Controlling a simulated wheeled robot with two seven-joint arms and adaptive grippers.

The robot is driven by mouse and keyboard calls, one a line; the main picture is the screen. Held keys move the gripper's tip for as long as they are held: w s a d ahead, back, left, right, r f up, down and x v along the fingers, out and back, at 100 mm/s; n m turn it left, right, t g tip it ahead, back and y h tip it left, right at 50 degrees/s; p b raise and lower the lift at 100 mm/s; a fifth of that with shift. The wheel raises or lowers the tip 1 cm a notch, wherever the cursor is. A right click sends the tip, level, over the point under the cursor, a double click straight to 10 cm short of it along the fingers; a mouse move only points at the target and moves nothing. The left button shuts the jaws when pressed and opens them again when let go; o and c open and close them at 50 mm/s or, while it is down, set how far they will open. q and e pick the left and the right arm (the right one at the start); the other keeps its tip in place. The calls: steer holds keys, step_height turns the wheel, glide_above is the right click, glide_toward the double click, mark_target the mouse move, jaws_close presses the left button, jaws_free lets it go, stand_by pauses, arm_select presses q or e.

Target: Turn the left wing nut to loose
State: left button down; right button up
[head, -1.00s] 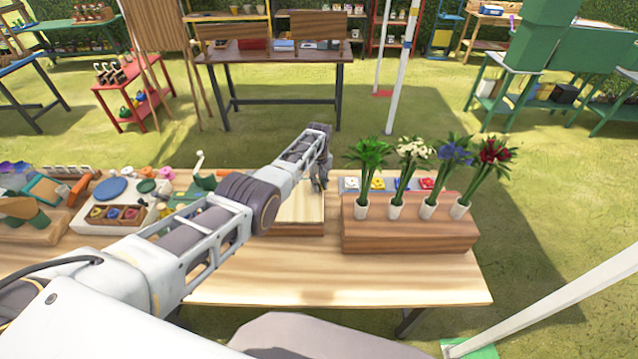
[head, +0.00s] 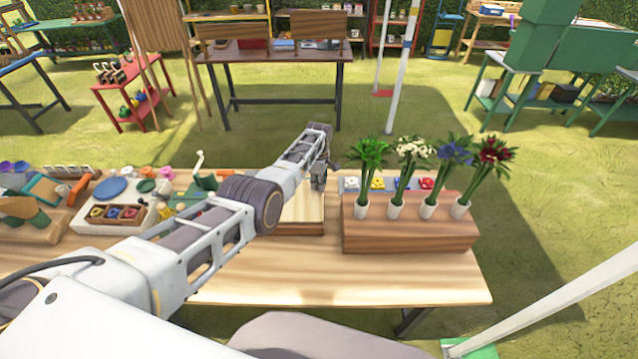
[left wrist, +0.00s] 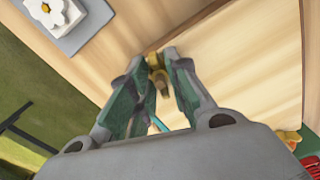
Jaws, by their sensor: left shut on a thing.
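The left wing nut (left wrist: 154,62) is a small brass-coloured piece. It shows in the left wrist view between the fingertips of my left gripper (left wrist: 157,72). The gripper is shut on it, with a finger on each side. The nut is at the edge of a pale wooden board (left wrist: 235,65). In the head view my left gripper (head: 318,180) points down at the far right of this board, and the nut is hidden there. No other wing nut shows clearly. My right gripper is in neither view.
A wooden block (head: 410,237) with several vases of flowers stands right of my left gripper. Small coloured flower tiles (head: 377,184) lie behind it. Tools and a white tray (head: 85,225) crowd the table's left. The front of the table (head: 340,285) is clear.

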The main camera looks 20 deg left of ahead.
arm_select(q)
steer(key=shift+w+r+n, duration=0.1)
steer(key=shift+n, duration=1.6)
steer(key=c, duration=1.3)
jaws_free()
steer(key=shift+r, duration=0.15)
step_height(320, 180, up, 12)
steer(key=shift+f, duration=0.2)
